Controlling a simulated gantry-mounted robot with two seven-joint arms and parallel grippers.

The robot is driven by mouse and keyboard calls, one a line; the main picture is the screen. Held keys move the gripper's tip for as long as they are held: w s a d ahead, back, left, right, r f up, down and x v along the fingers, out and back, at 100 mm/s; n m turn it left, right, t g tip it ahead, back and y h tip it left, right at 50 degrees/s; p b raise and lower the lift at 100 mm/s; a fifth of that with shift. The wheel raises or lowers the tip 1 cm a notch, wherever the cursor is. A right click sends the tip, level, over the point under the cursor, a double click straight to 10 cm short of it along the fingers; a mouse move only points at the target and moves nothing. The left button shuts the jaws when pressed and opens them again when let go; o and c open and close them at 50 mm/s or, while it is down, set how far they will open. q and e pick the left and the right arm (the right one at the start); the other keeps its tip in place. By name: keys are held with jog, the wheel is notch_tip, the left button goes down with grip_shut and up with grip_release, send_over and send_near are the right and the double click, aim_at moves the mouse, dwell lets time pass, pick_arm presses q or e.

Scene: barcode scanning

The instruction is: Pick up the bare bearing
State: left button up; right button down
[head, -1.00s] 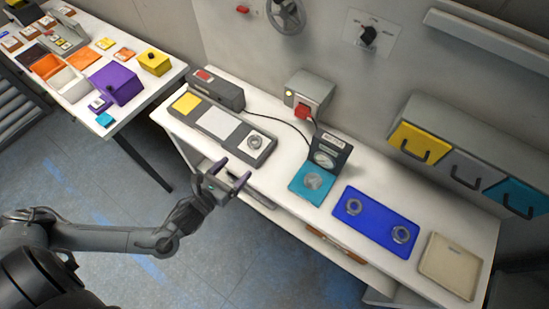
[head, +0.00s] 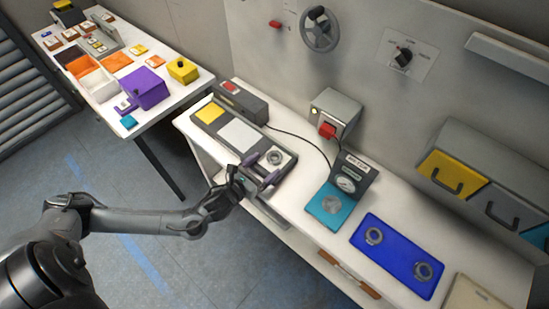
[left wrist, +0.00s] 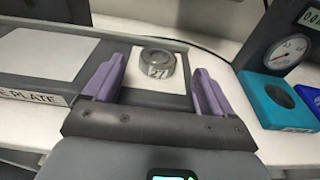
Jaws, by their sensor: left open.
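A grey ring-shaped bearing (head: 275,157) lies on the right white plate of a grey three-plate stand (head: 262,140). In the left wrist view the bearing (left wrist: 158,64) shows the number 27 at its front. My left gripper (head: 261,171) is open and empty at the stand's front edge. In the left wrist view its purple fingers (left wrist: 158,72) point toward the numbered bearing, one on each side in the picture, with nothing gripped.
Right of the stand are a teal gauge base (head: 318,216) with an upright dial (head: 346,183), then the blue mat (head: 398,254) and a beige tray (head: 470,297). A cable runs behind the stand. A side table (head: 148,120) with coloured boxes stands at the left.

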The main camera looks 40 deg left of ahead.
aim_at(271, 160)
pick_arm(q)
jog(key=shift+w+f, duration=0.2)
jog(key=shift+w, duration=0.7)
jog(key=shift+w+f, duration=0.15)
jog(key=shift+w, duration=0.75)
jog(key=shift+c, duration=0.3)
jog(key=c, duration=1.3)
jog(key=shift+r, duration=0.2)
